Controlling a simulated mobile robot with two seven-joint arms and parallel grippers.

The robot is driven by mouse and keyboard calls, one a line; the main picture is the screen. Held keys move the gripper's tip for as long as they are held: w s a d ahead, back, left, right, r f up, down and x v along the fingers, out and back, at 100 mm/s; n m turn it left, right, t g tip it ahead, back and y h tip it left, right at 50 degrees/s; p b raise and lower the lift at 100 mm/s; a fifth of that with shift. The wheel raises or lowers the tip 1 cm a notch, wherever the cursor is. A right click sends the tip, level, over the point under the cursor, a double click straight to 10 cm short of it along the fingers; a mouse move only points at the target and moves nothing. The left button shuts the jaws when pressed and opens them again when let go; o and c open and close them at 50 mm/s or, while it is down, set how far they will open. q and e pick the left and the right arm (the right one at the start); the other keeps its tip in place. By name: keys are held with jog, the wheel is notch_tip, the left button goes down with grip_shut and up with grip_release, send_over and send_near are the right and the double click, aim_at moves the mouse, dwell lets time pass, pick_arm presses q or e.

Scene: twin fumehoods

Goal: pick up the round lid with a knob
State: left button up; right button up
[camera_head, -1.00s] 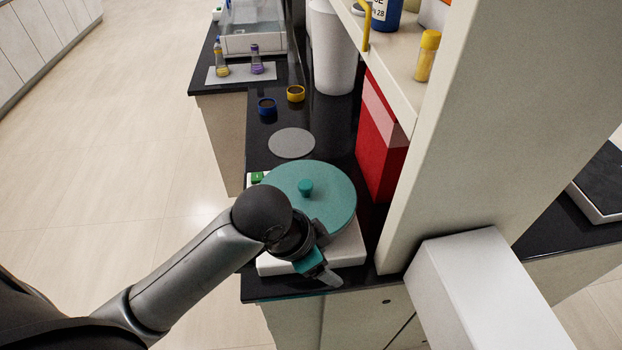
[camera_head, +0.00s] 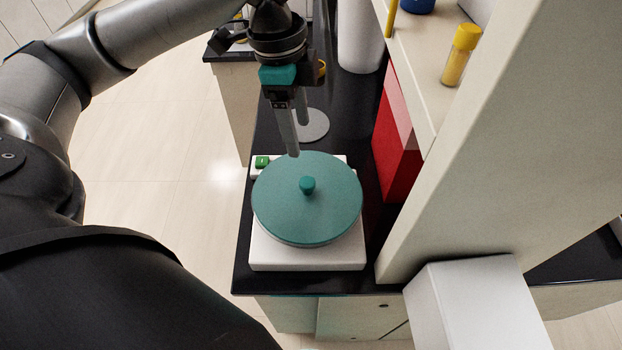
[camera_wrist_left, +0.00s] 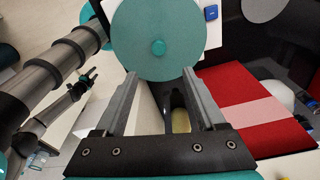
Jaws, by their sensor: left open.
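The round teal lid (camera_head: 285,215) lies flat over a white square device (camera_head: 308,259) near the counter's front edge. Its small teal knob (camera_head: 307,185) stands up at the middle. My left gripper (camera_head: 294,142) points down above the counter, just behind the lid's far edge, and is empty. In the left wrist view the open fingers (camera_wrist_left: 160,85) show with a wide gap, and the lid (camera_wrist_left: 135,35) with its knob (camera_wrist_left: 158,47) lies beyond their tips. My right gripper is not in view.
A red box (camera_head: 398,135) stands right of the lid, beside a pale upright panel (camera_head: 490,150). A grey disc (camera_head: 317,126) lies on the black counter behind the gripper. A white cylinder (camera_head: 360,40) stands farther back. A shelf with a yellow-capped vial (camera_head: 461,55) is at upper right.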

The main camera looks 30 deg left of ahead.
pick_arm(q)
jog(key=b, duration=0.1)
send_over(307, 181)
jog(key=f, duration=0.8)
jog(key=shift+s+a+f, duration=0.15)
jog(key=shift+a, duration=0.05)
jog(key=shift+d+f, duration=0.15)
jog(key=shift+f, duration=1.4)
jog(key=shift+d+f, duration=0.1)
jog(key=shift+f, duration=1.4)
jog(key=shift+c, duration=0.2)
grip_shut()
jog(key=shift+r, duration=0.1)
